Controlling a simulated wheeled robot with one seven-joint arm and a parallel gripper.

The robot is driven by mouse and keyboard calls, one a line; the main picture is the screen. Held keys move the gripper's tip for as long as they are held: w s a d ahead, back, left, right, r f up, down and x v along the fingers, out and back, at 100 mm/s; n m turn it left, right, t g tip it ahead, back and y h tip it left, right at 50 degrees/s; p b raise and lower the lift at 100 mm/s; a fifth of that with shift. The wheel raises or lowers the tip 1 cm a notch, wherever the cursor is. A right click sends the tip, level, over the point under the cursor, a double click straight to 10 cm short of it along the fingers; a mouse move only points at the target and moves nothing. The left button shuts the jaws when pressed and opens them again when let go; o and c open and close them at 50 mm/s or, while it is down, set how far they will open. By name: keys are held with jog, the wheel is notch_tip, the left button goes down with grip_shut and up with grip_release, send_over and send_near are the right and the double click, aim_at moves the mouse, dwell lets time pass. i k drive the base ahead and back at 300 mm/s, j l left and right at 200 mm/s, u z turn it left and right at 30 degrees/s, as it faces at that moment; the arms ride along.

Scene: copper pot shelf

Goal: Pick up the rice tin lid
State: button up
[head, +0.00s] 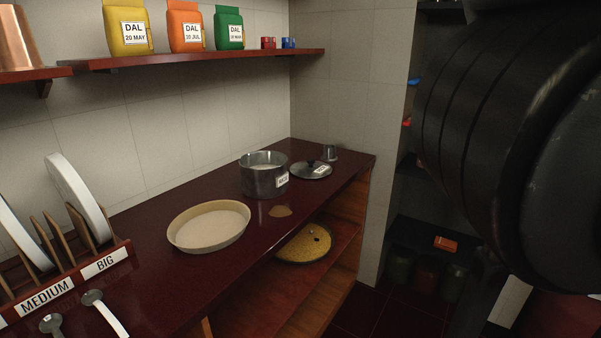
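The lid (311,170) is a dark, flat disc with a knob on top and a small white label whose writing is too small to read. It lies on the dark red counter, at the far right end. A steel tin (264,178) with a white label stands just left of it, open at the top with pale contents. A large black part of my arm fills the upper right of the head view. My gripper is not in view.
A small metal cup (329,153) stands behind the lid. A plate rack (72,264) is at left. A wall shelf (200,57) holds DAL packets. A yellow round item (304,243) lies below.

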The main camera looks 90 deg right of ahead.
aim_at(310, 168)
jog(key=i+z, duration=0.1)
jog(key=z, duration=0.6)
jog(key=i+z, duration=0.15)
jog(key=z, duration=1.45)
